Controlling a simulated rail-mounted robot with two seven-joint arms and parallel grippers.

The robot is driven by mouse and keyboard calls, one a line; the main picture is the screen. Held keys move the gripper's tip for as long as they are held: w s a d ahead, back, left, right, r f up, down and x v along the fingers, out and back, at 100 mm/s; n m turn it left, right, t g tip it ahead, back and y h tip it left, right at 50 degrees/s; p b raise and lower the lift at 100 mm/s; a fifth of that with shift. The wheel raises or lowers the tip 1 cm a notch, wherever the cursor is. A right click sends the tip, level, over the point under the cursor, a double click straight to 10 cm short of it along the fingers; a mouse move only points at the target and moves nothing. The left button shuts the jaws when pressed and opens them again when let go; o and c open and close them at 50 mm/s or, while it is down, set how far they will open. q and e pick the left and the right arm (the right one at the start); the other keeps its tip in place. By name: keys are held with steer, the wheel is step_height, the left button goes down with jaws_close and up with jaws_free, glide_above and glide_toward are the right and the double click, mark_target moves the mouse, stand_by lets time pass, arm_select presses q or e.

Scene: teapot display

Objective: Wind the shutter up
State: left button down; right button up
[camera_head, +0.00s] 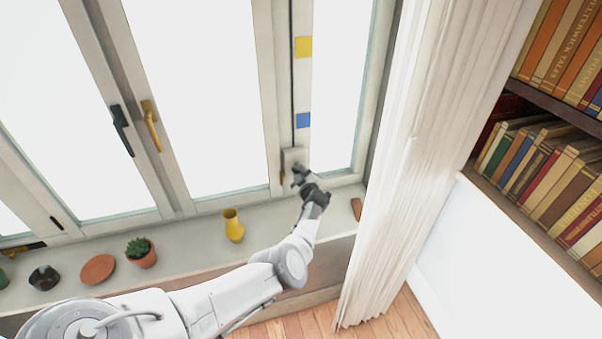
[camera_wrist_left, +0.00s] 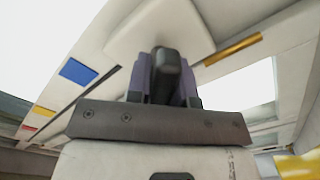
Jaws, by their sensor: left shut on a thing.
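A pale winder box (camera_head: 291,157) sits low on the window post, and my left gripper (camera_head: 303,178) is at it. In the left wrist view the box (camera_wrist_left: 150,22) fills the top, with a dark crank knob (camera_wrist_left: 165,72) in front. My left gripper (camera_wrist_left: 163,90) is shut on this knob, a finger on each side. A dark slit or strap runs up the post from the box, beside a blue square (camera_head: 303,120) and a yellow square (camera_head: 304,47). The panes are bright white, and no shutter shows clearly. My right gripper is out of view.
On the sill (camera_head: 185,242) stand a yellow vase (camera_head: 234,226), a potted cactus (camera_head: 141,253), a terracotta disc (camera_head: 98,269) and a dark pot (camera_head: 43,278). A white curtain (camera_head: 400,170) hangs close to the right of my gripper. A bookshelf (camera_head: 555,115) is farther right.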

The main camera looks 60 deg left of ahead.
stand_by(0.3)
arm_select(q)
steer(key=c, duration=1.1)
jaws_free()
steer(key=shift+s+d+r+p, duration=0.1)
steer(key=shift+d+r+p, duration=0.05)
steer(key=shift+d+p, duration=0.3)
steer(key=shift+p+v, duration=1.2)
steer(key=shift+v, duration=5.25)
steer(key=shift+o, duration=0.2)
